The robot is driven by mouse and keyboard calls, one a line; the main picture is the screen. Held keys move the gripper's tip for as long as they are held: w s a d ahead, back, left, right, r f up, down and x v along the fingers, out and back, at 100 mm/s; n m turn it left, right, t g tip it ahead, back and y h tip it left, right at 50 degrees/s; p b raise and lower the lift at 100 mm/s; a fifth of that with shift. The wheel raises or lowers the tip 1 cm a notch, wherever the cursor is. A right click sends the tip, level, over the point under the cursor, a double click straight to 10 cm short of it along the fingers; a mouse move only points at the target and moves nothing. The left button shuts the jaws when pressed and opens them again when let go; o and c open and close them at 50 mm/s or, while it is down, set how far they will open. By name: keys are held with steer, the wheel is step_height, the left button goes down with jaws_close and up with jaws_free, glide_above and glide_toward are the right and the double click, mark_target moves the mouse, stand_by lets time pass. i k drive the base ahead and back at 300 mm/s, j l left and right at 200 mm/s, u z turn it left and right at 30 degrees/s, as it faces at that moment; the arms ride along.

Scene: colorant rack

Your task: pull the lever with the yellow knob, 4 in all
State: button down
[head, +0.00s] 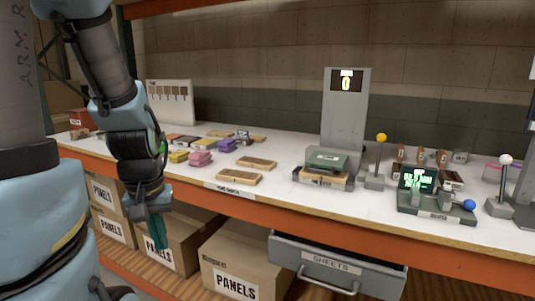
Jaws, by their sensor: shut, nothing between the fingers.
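The lever with the yellow knob (381,138) stands upright on a small grey base on the white bench, just right of the grey column. A display (346,80) on that column shows the digit 0. My gripper (157,236) hangs pointing down at the left, in front of the bench's orange edge and below the bench top. Its fingers are together with nothing between them. It is well to the left of the yellow knob and apart from it.
Near the yellow lever are a green-topped box (327,159), a device with a green screen and blue knob (470,205), and a white-knobbed lever (505,160). An open drawer (335,265) juts out below the bench. Cardboard boxes (235,265) fill the lower shelf.

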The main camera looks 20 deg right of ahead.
mark_target(381, 138)
steer(key=z, duration=1.15)
steer(key=i+z, duration=0.35)
steer(key=i+j+z, duration=0.2)
steer(key=z, duration=0.15)
steer(key=l+u, duration=0.1)
steer(key=u, duration=0.8)
steer(key=l+u, duration=0.15)
steer(key=u, duration=0.3)
steer(key=l+u, duration=0.1)
steer(key=u, duration=0.35)
steer(key=k+l+u, duration=0.15)
steer(key=k+u, duration=0.2)
steer(key=u, duration=0.15)
steer(key=k+u, duration=0.35)
steer(key=u, duration=0.15)
